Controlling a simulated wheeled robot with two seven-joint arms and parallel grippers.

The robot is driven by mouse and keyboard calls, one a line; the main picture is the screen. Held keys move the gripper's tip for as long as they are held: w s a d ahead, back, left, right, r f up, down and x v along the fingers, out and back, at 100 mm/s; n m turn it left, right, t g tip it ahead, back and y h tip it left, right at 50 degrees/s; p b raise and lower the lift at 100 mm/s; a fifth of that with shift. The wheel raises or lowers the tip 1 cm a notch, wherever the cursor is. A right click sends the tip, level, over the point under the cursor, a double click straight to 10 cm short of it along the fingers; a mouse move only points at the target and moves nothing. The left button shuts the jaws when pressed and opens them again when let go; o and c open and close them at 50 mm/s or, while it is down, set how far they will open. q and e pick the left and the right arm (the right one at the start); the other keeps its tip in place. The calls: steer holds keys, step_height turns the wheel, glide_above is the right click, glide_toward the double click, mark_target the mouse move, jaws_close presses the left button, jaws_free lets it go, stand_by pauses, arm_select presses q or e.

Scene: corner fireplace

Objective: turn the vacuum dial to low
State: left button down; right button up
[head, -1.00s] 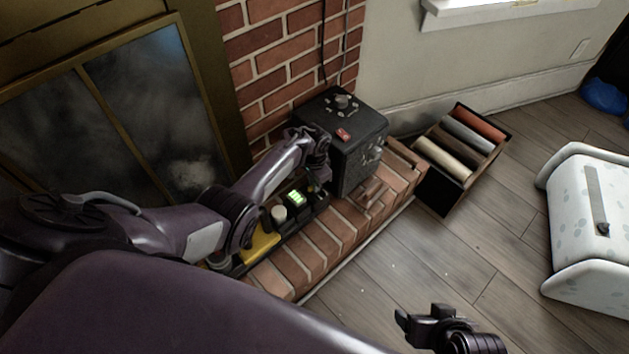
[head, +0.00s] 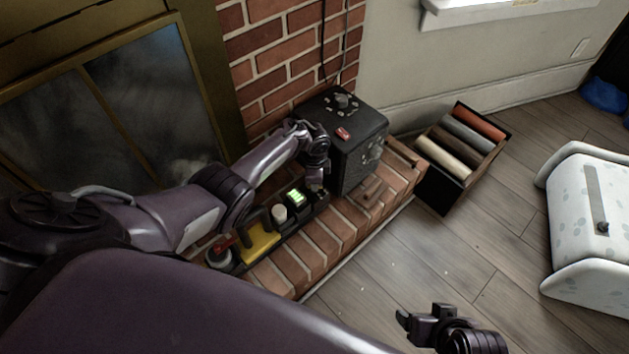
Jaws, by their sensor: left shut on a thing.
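A black box (head: 356,160) stands on the brick hearth, with a round knob (head: 343,100) and a red switch (head: 343,133) on top and more fittings on its right face. I cannot tell which fitting is the vacuum dial. My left gripper (head: 316,186) points down beside the box's left side, over the right end of a dark tray. It is shut on a small dark thing that its fingers mostly hide. My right gripper (head: 420,318) is low in the picture over the floor, with its fingers apart and empty.
The dark tray (head: 283,240) holds a green-lit device (head: 296,196), a white cylinder (head: 279,213), a yellow piece (head: 260,241) and a red-topped item. A crate of rolls (head: 443,189) and a white patterned box (head: 590,235) stand on the floor at right. The floor between is clear.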

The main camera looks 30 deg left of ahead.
steer(key=shift+a, duration=0.1)
stand_by(0.3)
arm_select(q)
steer(key=c, duration=1.5)
jaws_free()
arm_select(e)
steer(key=shift+w+r, duration=0.1)
steer(key=shift+r, duration=0.05)
steer(key=shift+w, duration=0.1)
arm_select(q)
steer(key=shift+r, duration=0.1)
step_height(320, 180, up, 6)
steer(key=p, duration=0.4)
steer(key=shift+r, duration=0.25)
steer(key=shift+r+p, duration=0.35)
steer(key=shift+r, duration=0.2)
arm_select(e)
steer(key=s+d+r+m+g+h, duration=0.1)
steer(key=s+d+g, duration=0.1)
steer(key=d, duration=0.3)
steer(key=shift+s+d+r+g+h, duration=0.3)
steer(key=shift+s+g+h, duration=0.1)
steer(key=shift+g, duration=0.1)
arm_select(q)
steer(key=shift+f, duration=0.1)
arm_select(e)
steer(key=shift+a, duration=0.1)
